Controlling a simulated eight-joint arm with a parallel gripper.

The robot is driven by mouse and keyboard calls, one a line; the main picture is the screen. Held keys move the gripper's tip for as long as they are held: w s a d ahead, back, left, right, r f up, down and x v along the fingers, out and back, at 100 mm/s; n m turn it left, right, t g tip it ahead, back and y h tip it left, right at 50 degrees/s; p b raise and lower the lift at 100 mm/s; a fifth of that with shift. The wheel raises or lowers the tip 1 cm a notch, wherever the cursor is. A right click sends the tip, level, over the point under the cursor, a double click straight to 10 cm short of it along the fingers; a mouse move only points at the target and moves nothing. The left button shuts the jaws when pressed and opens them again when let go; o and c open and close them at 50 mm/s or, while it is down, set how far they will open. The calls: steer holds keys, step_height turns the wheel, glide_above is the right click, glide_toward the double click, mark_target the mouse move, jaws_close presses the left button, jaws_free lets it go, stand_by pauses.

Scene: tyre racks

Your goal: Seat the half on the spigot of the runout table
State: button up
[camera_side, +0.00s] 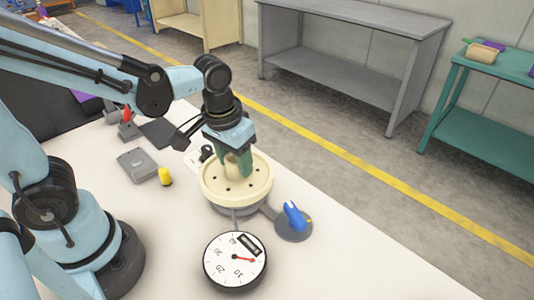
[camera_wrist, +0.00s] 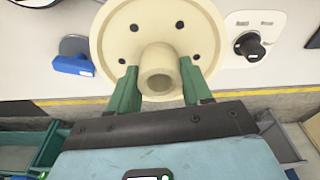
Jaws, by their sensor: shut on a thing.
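The half is a cream round flange (camera_side: 215,183) with bolt holes and a raised central hub. My gripper (camera_side: 236,166), with green fingers, is shut on that hub from above. In the wrist view the flange (camera_wrist: 112,20) fills the top middle, and the gripper (camera_wrist: 160,78) has one finger on each side of the hollow hub. The grey runout table (camera_side: 238,211) shows as a rim just under the flange. The flange looks about level over it. The spigot is hidden under the flange, and I cannot tell whether the half touches the table.
A large dial gauge (camera_side: 235,260) stands in front of the runout table. A blue clamp-like part (camera_side: 294,216) on a grey round foot is to its right. A yellow cylinder (camera_side: 165,177) and a grey box (camera_side: 138,165) lie left. The front right bench is clear.

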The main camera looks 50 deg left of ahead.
steer(key=shift+f, duration=1.25)
steer(key=shift+f, duration=0.35)
steer(key=shift+f, duration=0.25)
steer(key=o, duration=1.8)
steer(key=shift+r, duration=0.1)
steer(key=shift+s+d+r, duration=0.1)
steer(key=shift+s+r, duration=0.15)
steer(key=shift+r, duration=1.35)
steer(key=shift+s+a+r, duration=0.1)
steer(key=shift+s+r, duration=0.15)
steer(key=shift+r, duration=1.4)
steer(key=shift+s+d+r, duration=0.1)
steer(key=shift+s+r, duration=0.15)
steer(key=shift+r, duration=1.35)
step_height(320, 180, up, 10)
steer(key=s, duration=0.1)
steer(key=shift+s, duration=0.25)
